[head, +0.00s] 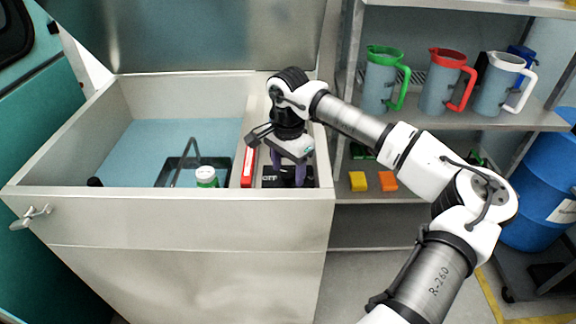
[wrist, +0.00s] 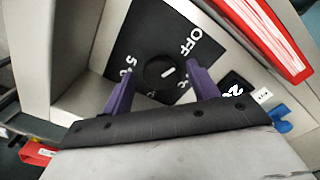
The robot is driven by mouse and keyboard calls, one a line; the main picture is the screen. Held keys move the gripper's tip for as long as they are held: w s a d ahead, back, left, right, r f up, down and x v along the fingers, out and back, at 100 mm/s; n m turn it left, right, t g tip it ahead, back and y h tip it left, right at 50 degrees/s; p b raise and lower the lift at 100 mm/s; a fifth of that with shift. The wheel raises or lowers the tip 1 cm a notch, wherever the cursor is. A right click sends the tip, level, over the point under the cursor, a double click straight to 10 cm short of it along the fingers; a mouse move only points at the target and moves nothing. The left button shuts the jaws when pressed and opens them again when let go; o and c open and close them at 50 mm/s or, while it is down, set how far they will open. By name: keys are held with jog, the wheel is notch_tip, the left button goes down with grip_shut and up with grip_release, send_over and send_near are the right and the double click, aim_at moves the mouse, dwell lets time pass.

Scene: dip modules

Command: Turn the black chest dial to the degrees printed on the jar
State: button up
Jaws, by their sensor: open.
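The black dial (wrist: 167,73) shows in the wrist view on a black plate (wrist: 150,35) printed with OFF, 5°C and a partly covered third mark. A short white line on the dial tilts a little towards the OFF side. My gripper (wrist: 161,70) is open, with one purple finger on each side of the dial; I cannot tell whether they touch it. In the head view my gripper (head: 288,178) points down over the plate (head: 270,181) in the chest's right compartment, and hides the dial.
A red-and-white item (head: 248,166) stands left of my gripper, close to it. A dark tray (head: 176,170) with a grey handle lies farther left in the open chest (head: 180,221). A shelf (head: 450,120) with jugs stands at the right.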

jog(key=shift+c, duration=0.2)
jog(key=c, duration=0.9)
jog(key=shift+c, duration=0.2)
